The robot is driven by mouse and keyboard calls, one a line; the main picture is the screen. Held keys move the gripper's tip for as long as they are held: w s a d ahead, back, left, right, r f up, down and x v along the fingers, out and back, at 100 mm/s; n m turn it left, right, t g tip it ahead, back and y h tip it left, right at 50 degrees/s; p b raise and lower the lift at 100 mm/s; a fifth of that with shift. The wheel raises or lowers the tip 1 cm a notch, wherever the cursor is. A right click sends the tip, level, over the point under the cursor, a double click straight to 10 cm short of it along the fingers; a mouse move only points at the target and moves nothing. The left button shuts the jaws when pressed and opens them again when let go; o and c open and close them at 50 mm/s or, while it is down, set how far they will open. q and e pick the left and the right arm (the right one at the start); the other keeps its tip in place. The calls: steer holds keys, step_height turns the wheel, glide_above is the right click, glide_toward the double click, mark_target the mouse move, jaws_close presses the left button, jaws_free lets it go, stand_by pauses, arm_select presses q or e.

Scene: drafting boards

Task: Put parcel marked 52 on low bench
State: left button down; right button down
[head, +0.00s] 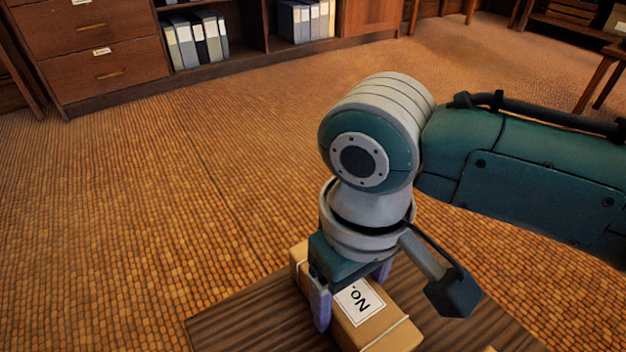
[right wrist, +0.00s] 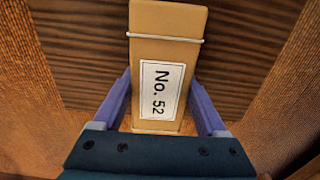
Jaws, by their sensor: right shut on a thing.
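The parcel marked 52 (right wrist: 168,60) is a tan box tied with white string, with a white label reading "No. 52" in the right wrist view. In the head view the parcel (head: 385,325) is at the bottom centre, over a dark wooden surface (head: 235,318). My right gripper (head: 348,300) points down with its two purple fingers on either side of the parcel, shut on it. The fingers also show in the right wrist view (right wrist: 160,105). I cannot tell whether the parcel touches the wood below. My left gripper is not in view.
A wooden cabinet with drawers (head: 95,45) and shelves of binders (head: 197,40) stands along the back left. A small wooden table (head: 603,65) is at the far right. The woven floor (head: 150,190) between is clear.

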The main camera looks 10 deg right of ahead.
mark_target(350, 290)
steer(key=shift+f, duration=0.1)
jaws_free()
steer(key=shift+r, duration=0.25)
step_height(350, 290, up, 12)
steer(key=p, duration=0.7)
steer(key=s+a+t+y, duration=0.1)
steer(key=s+a+y, duration=0.2)
steer(key=s, duration=0.3)
steer(key=s+d+m+t+h, duration=0.1)
steer(key=s+d, duration=0.2)
steer(key=d, duration=0.3)
steer(key=s+d+r+m+t+h, duration=0.1)
steer(key=s+d, duration=0.2)
steer(key=d, duration=0.3)
steer(key=shift+s+d+r+t+h, duration=0.2)
steer(key=shift+s+r+t+h, duration=0.1)
steer(key=shift+h, duration=0.1)
